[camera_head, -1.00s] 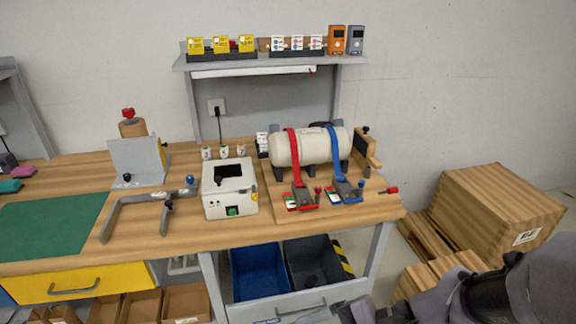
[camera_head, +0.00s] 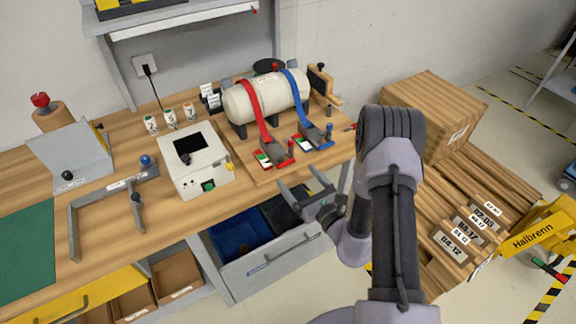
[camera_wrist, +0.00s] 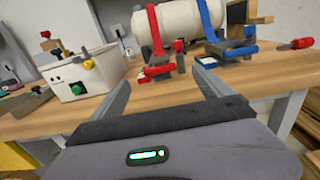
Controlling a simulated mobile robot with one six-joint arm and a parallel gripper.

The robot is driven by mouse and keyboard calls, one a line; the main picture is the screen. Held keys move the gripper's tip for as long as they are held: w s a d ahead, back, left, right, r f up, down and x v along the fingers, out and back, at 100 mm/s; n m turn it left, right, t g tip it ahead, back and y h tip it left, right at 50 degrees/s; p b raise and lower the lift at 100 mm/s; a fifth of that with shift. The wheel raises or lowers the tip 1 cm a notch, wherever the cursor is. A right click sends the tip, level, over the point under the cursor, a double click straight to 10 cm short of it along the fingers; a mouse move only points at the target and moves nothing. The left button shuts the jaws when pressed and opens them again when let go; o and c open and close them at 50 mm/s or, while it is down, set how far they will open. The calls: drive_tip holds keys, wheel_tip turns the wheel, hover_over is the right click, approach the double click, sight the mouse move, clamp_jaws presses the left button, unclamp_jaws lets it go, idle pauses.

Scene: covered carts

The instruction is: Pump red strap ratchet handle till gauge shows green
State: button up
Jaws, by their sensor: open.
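A cream tank (camera_head: 264,98) lies on a wooden board at the right of the bench. A red strap (camera_head: 254,112) goes over it to a ratchet (camera_head: 273,151) with a red-tipped handle; it also shows in the wrist view (camera_wrist: 159,60). A small gauge (camera_head: 262,159) with green and white showing sits beside the red ratchet; its reading is too small to tell. A blue strap (camera_head: 298,97) runs to a second ratchet (camera_head: 315,137). My gripper (camera_head: 303,188) is open and empty, in front of the bench edge and short of both ratchets. Its fingers also show in the wrist view (camera_wrist: 160,88).
A white box (camera_head: 196,165) with a green button stands left of the board. A red-handled screwdriver (camera_wrist: 296,44) lies right of the blue ratchet. Wooden crates (camera_head: 430,110) stand at the right.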

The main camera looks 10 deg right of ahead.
sight(287, 164)
drive_tip(key=x, duration=0.5)
drive_tip(key=shift+w+a, duration=0.2)
drive_tip(key=shift+w, duration=0.15)
clamp_jaws()
drive_tip(key=shift+r, duration=0.15)
